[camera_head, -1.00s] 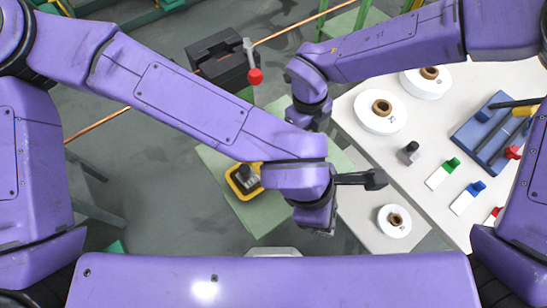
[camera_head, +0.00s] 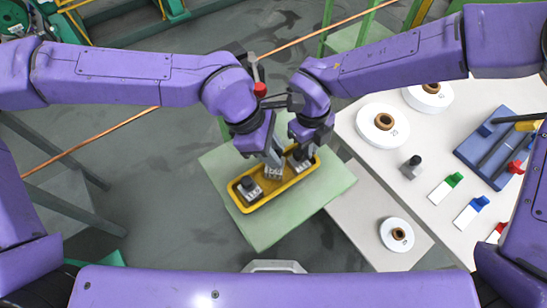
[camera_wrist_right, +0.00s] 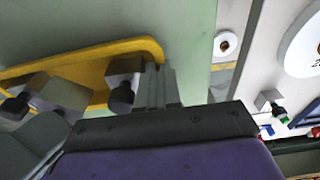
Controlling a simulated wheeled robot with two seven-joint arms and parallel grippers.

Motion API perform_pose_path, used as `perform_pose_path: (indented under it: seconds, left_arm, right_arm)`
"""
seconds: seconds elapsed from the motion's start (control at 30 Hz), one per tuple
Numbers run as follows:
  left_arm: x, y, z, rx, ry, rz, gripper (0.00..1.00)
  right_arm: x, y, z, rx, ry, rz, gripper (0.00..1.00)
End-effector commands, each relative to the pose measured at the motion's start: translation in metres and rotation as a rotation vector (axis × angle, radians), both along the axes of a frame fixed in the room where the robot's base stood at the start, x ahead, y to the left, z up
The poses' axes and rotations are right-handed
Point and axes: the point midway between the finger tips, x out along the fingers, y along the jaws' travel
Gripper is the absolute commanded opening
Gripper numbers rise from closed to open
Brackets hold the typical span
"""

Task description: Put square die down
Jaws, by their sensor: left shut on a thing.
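A yellow tray (camera_head: 236,201) lies on a pale green stand. A grey square block with a dark knob (camera_head: 252,189) sits at the tray's left end. Another such block (camera_head: 303,165) is at its right end, partly covered by my right gripper. My left gripper (camera_head: 273,168) points down at the tray's middle, shut on a grey block (camera_wrist_right: 65,95), mostly hidden in the head view. I cannot tell whether this block touches the tray. My right gripper (camera_wrist_right: 162,88) has its fingers close together beside the right-end block (camera_wrist_right: 124,82), with nothing visible between them.
A green stand (camera_head: 300,212) bears the tray. On the white table at right are white spools (camera_head: 370,128), a grey block with a dark knob (camera_head: 412,165), coloured markers (camera_head: 445,188) and a blue tool holder (camera_head: 480,140). A copper rod (camera_head: 95,137) crosses behind.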

Motion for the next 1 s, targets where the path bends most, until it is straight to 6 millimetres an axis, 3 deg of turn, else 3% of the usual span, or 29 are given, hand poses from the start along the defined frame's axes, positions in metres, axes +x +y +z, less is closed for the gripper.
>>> perform_pose_path:
  seconds: [0.1,0.17,0.47,0.5,0.57,0.87,1.0]
  left_arm:
    - [-0.003,-0.001,-0.026,0.005,0.004,-0.004,0.0]
    - [-0.003,-0.001,-0.032,0.002,0.003,-0.003,0.0]
    - [-0.003,-0.001,-0.036,0.001,0.002,-0.002,0.0]
    - [-0.003,-0.001,-0.037,0.003,0.003,-0.002,0.29]
    - [-0.003,-0.001,-0.037,0.002,0.003,-0.002,0.49]
    - [-0.003,-0.001,-0.035,0.002,0.002,-0.002,0.51]
    - [0.0,0.004,-0.02,0.0,-0.001,0.001,0.51]
  right_arm:
    - [0.0,0.0,0.001,0.001,-0.001,0.0,0.0]
    - [0.0,0.0,0.001,0.001,-0.001,0.0,0.0]
    - [0.0,0.0,0.001,0.0,-0.001,0.0,0.0]
    - [0.0,0.0,0.0,0.001,-0.001,0.0,0.0]
    - [0.0,0.0,0.001,0.001,-0.001,0.001,0.0]
    - [0.0,0.0,0.001,0.001,-0.001,0.001,0.0]
    - [0.0,0.0,0.001,0.0,-0.001,0.001,0.0]
